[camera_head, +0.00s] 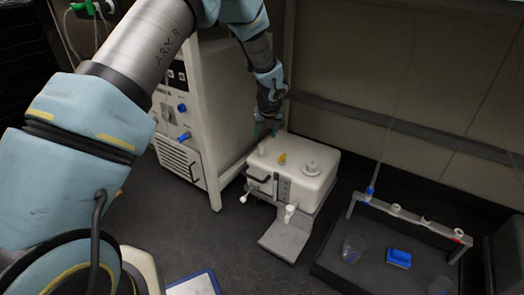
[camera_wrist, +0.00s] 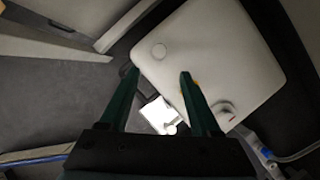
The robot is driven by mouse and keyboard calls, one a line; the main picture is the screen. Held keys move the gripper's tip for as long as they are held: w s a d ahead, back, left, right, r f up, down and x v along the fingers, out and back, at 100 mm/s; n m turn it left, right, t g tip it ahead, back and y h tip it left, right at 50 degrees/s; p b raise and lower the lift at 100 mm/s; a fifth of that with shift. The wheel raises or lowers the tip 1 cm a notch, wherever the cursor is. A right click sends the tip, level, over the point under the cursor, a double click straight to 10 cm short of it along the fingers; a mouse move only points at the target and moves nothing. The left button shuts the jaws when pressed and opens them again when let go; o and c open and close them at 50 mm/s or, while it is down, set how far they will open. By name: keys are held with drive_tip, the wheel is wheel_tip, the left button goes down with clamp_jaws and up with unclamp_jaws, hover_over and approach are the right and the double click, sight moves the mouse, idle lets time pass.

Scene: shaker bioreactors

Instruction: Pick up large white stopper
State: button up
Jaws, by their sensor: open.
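A white box-shaped device (camera_head: 318,186) stands on the dark floor, and its top also shows in the wrist view (camera_wrist: 212,45). I cannot tell which is the large white stopper. My gripper (camera_head: 265,132) is open and empty, pointing down above the device's back left part.
A yellow piece (camera_head: 282,158) sits between the white pieces. A tall white cabinet (camera_head: 205,110) stands close on the left, a wall behind. To the right, a dark tray (camera_head: 335,262) holds a rack bar (camera_head: 412,217), a blue block (camera_head: 398,258) and clear beakers (camera_head: 354,247).

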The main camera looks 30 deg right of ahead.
sight(262, 146)
drive_tip(key=b+x, duration=0.1)
drive_tip(key=x, duration=0.2)
drive_tip(key=shift+f, duration=0.15)
drive_tip(key=b+x, duration=0.1)
drive_tip(key=x, duration=0.2)
drive_tip(key=b+x, duration=0.1)
drive_tip(key=x, duration=0.2)
drive_tip(key=shift+w+b, duration=0.3)
drive_tip(key=shift+c, duration=0.4)
clamp_jaws()
